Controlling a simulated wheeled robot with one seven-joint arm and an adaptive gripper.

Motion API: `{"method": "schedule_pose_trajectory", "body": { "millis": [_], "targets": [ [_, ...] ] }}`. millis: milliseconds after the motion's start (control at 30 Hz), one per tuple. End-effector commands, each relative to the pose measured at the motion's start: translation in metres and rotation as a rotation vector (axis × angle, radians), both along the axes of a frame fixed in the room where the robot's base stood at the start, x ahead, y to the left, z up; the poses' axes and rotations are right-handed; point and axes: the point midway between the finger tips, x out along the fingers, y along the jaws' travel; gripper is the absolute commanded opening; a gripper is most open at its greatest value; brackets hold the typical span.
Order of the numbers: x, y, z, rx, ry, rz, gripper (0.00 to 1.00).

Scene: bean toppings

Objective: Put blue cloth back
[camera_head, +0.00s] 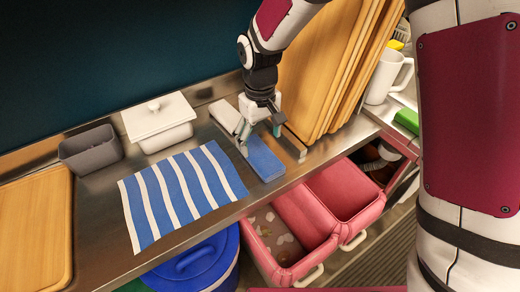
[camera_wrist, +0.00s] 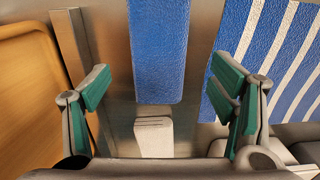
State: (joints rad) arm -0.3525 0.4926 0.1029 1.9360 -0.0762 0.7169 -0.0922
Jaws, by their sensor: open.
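A plain blue cloth (camera_head: 265,163), seemingly folded into a narrow strip, lies on the metal counter (camera_head: 105,193). In the wrist view the blue cloth (camera_wrist: 159,50) runs between my spread fingers, with its near end rounded. My gripper (camera_head: 261,133) points down over its back end. The gripper (camera_wrist: 162,88) is open, with bare gaps on both sides of the cloth and nothing held. A blue and white striped cloth (camera_head: 181,192) lies flat to the left; its edge (camera_wrist: 247,45) shows beyond the right finger in the wrist view.
A pale grey block (camera_head: 224,115) sits close behind the blue cloth. A white lidded box (camera_head: 158,121) and grey bin (camera_head: 90,150) stand left. Open pink bins (camera_head: 343,190) sit below the counter edge.

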Motion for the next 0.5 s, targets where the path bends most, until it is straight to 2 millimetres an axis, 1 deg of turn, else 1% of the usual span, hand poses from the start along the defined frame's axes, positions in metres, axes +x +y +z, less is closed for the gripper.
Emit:
{"method": "schedule_pose_trajectory", "body": {
  "millis": [33, 100, 200, 333, 500],
  "targets": [
    [0.001, 0.0, 0.011, 0.002, -0.005, 0.0, 0.78],
    [0.001, 0.0, 0.024, 0.002, -0.005, 0.0, 0.78],
    [0.001, 0.0, 0.039, 0.001, -0.004, 0.001, 0.78],
    [0.001, 0.0, 0.051, 0.001, -0.002, 0.001, 0.78],
    [0.0, 0.0, 0.056, 0.0, 0.0, 0.001, 0.78]
  ]
}}
